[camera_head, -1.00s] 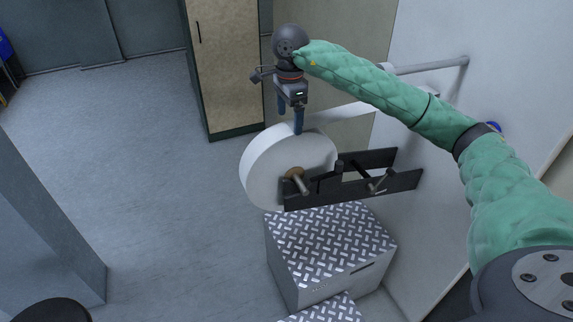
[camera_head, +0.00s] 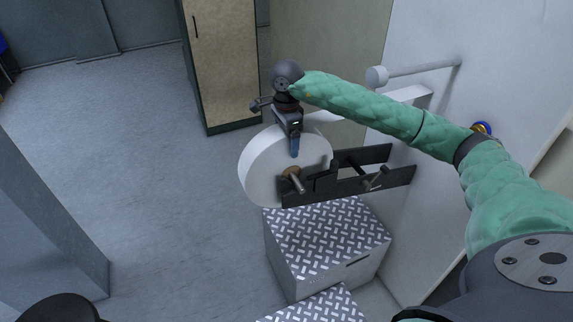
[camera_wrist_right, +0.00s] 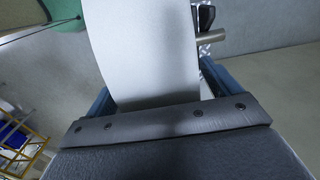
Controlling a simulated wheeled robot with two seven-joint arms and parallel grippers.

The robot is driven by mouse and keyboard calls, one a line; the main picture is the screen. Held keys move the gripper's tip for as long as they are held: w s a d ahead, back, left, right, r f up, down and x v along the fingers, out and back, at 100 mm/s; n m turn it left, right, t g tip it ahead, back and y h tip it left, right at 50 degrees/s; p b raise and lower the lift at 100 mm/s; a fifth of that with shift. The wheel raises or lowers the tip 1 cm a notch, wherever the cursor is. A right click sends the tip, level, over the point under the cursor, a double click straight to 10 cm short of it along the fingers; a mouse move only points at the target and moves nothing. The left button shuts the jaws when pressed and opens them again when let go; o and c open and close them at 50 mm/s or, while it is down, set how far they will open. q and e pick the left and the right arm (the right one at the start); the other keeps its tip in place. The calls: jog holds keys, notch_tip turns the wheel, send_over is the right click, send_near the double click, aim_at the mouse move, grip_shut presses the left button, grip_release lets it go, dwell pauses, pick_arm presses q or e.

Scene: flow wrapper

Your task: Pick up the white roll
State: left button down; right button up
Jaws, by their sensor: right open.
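The white roll (camera_head: 262,172) stands on edge on a spindle with a brown core (camera_head: 292,173), in front of a black bracket, in the head view. My right gripper (camera_head: 294,152) is at the top of the roll, pointing down. In the right wrist view the roll's white rim (camera_wrist_right: 150,55) lies between the two blue fingers of the open right gripper (camera_wrist_right: 155,95), with a finger on each side. I cannot tell whether the fingers touch the roll. My left gripper is not in view.
A metal step box (camera_head: 325,240) with a tread-plate top stands below the roll. The black bracket (camera_head: 400,178) and a white bar with a round end (camera_head: 415,69) stick out by the white wall at right. A cabinet (camera_head: 222,60) stands behind.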

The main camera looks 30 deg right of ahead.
jog(key=c, duration=1.1)
jog(key=shift+c, duration=1.3)
jog(key=shift+r, duration=0.15)
